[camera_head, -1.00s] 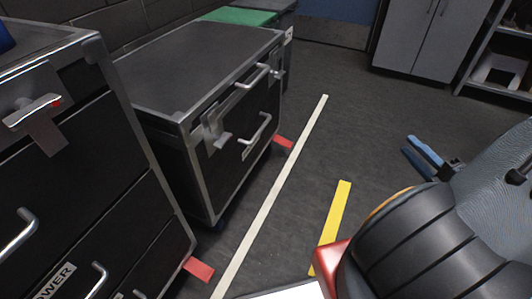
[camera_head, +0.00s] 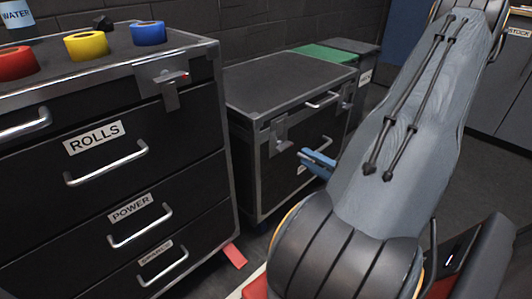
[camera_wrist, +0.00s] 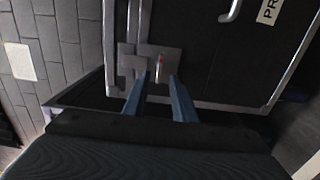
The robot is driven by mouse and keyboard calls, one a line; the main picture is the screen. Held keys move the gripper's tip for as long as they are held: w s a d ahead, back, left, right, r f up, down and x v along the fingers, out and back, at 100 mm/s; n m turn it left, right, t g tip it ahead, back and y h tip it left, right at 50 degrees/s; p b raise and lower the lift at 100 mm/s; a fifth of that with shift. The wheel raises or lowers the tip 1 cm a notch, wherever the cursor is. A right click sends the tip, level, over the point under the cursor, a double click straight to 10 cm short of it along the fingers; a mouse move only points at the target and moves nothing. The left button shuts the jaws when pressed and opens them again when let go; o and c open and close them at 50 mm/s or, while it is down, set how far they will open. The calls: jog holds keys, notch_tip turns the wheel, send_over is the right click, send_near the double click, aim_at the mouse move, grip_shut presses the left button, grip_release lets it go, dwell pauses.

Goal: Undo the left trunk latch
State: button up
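The trunk (camera_head: 300,80) is a black case with grey metal edging and a flat lid. Its left latch (camera_head: 280,133) is a grey metal plate with a lever at the top left corner of the front. My gripper (camera_head: 318,163) shows blue fingers in front of the trunk, right of and below that latch. In the wrist view the latch (camera_wrist: 150,57), with a small orange-red mark, lies just beyond my two fingertips (camera_wrist: 160,78). The fingers are apart with nothing between them. Whether they touch the latch, I cannot tell. My arm hides the trunk's lower right part.
A black drawer cabinet (camera_head: 110,178) labelled ROLLS and POWER stands close on the left, with a similar latch (camera_head: 170,84). Red, yellow and blue rolls (camera_head: 88,46) sit on top. A green-topped case (camera_head: 325,54) stands behind the trunk. Grey cabinets are at the far right.

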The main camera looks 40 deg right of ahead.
aim_at(287, 148)
jog(key=w, duration=0.2)
jog(key=w+b, duration=0.1)
jog(key=w, duration=0.1)
jog(key=w+a, duration=0.1)
jog(key=w, duration=0.1)
jog(key=shift+w+a, duration=0.1)
jog(key=shift+w, duration=0.25)
jog(key=shift+w+b, duration=0.35)
jog(key=shift+w, duration=0.35)
jog(key=shift+c, duration=0.4)
grip_shut()
